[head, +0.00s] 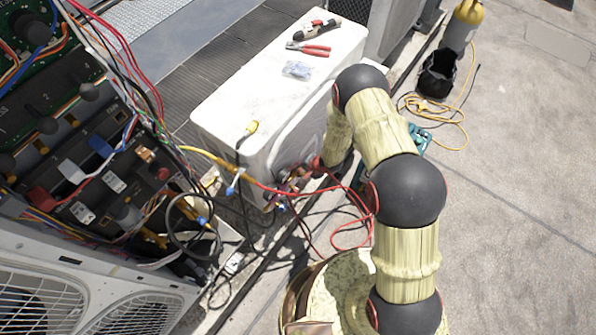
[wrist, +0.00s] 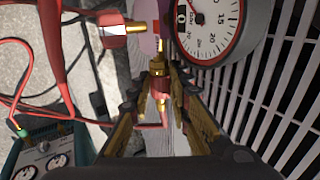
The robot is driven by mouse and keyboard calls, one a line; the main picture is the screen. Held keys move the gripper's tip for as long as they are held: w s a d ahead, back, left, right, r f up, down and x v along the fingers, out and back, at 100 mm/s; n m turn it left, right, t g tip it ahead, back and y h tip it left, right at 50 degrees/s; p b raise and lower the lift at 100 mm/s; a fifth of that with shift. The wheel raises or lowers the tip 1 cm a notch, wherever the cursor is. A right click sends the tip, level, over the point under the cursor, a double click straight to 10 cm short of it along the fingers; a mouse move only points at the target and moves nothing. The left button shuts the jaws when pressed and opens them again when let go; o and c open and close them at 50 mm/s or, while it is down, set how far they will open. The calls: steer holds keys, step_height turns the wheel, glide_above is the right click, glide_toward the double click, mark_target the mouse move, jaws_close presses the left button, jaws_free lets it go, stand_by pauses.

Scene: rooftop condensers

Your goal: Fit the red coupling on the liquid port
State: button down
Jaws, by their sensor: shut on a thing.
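In the wrist view my gripper (wrist: 160,92) is shut on a brass-and-red fitting, the red coupling (wrist: 162,86), held between the fingertips. Its brass end points up in the picture, toward a pinkish part at the top edge. I cannot tell whether it touches the port there. Another red fitting with a brass end (wrist: 112,28) lies just left of and above it, beside a red hose (wrist: 51,45). In the head view my gripper (head: 312,168) is at the side of the white condenser (head: 225,110), small and partly hidden among hoses. The liquid port cannot be made out clearly.
A round gauge (wrist: 208,25) is close right of the fingertips, before a slatted grille (wrist: 285,85). A teal gauge box (wrist: 40,150) is at lower left. Red-handled pliers (head: 310,48) lie on the condenser. An open electrical panel (head: 75,130) with loose wires stands left. The right floor is mostly clear.

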steer(key=shift+w+d, duration=0.25)
steer(key=shift+w, duration=0.05)
stand_by(0.5)
steer(key=shift+w+d+p, duration=0.55)
steer(key=shift+w+d, duration=0.1)
steer(key=shift+w, duration=0.2)
steer(key=shift+w+d+p, duration=0.55)
steer(key=shift+w+d, duration=0.05)
steer(key=shift+w, duration=0.2)
steer(key=c, duration=2.2)
jaws_free()
jaws_close()
